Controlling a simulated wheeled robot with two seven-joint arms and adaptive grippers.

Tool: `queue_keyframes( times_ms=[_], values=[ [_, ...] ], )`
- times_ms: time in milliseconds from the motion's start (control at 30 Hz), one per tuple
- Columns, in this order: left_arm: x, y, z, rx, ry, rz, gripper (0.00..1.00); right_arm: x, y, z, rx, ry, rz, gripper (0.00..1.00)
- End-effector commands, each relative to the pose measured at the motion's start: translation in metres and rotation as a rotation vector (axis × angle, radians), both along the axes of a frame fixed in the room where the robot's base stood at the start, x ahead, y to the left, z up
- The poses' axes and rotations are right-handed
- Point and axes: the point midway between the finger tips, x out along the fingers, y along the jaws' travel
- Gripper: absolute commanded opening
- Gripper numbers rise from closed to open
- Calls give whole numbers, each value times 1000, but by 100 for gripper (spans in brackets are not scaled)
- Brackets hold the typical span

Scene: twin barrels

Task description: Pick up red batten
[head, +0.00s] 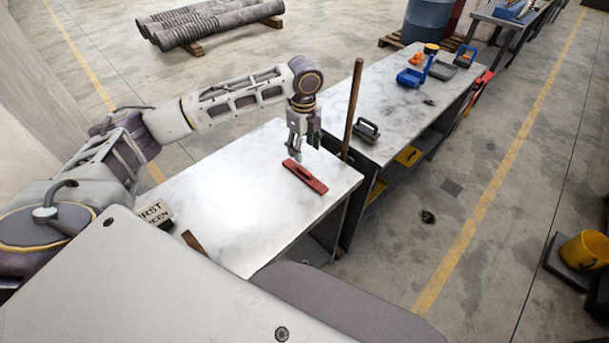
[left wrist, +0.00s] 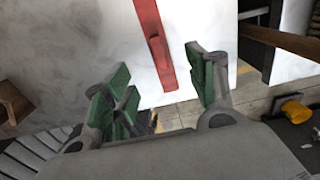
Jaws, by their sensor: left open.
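The red batten (head: 305,177) lies flat on the white marbled top of the near bench, close to its far right corner. My left gripper (head: 304,150) points down just above the batten's far end, with a gap that I cannot measure. In the left wrist view the batten (left wrist: 154,40) runs down from the top edge, and my left gripper's green-padded fingers (left wrist: 165,98) are spread apart with nothing between them. The batten's lower end there lies between and beyond the fingers. My right gripper is not in view.
A wooden pole (head: 353,108) stands upright beside the near bench, right of my left gripper. A second bench (head: 385,95) holds a grey-handled float (head: 366,130) and blue tools (head: 411,77). A sign block (head: 155,213) sits at the near bench's left. The near bench's middle is clear.

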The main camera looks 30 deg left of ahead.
Motion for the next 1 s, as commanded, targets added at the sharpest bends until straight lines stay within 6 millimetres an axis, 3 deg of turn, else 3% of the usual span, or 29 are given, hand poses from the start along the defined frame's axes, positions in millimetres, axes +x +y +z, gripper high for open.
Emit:
queue_keyframes(
  times_ms=[400, 1000],
  values=[
    [0, 0, -51, -1, 1, 1, 57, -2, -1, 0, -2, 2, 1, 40],
    [-1, -1, -62, 0, 0, 0, 57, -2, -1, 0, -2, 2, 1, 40]
  ],
)
